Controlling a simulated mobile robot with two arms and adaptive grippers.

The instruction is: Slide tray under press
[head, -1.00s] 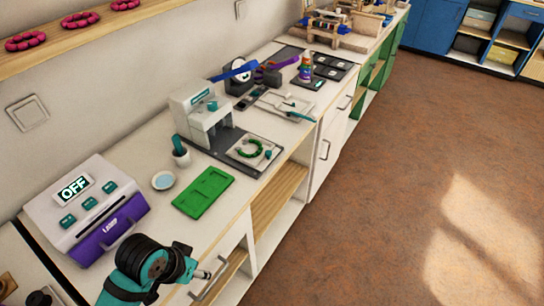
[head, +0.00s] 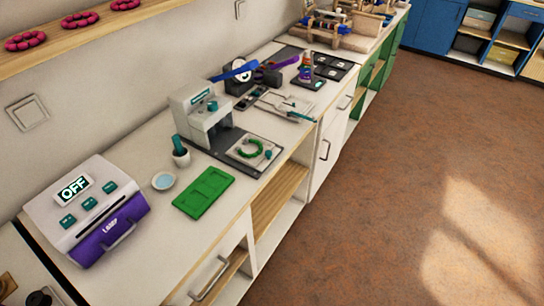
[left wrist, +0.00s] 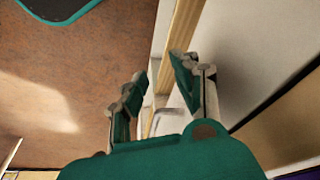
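In the head view a white press (head: 202,112) with a teal button stands on a dark grey base plate (head: 215,156) on the counter. A square light tray (head: 237,157) with a green bead ring (head: 253,149) and a small teal handle (head: 268,154) lies on the plate, to the right of the press head and not under it. My left gripper (left wrist: 155,85) shows only in the left wrist view. Its two teal fingers are apart with nothing between them, near the counter's front edge. My right gripper is in neither current view.
A white-and-purple machine reading OFF (head: 85,205) is nearer. Another light tray (head: 285,104) lies beyond. The floor (head: 400,180) is clear.

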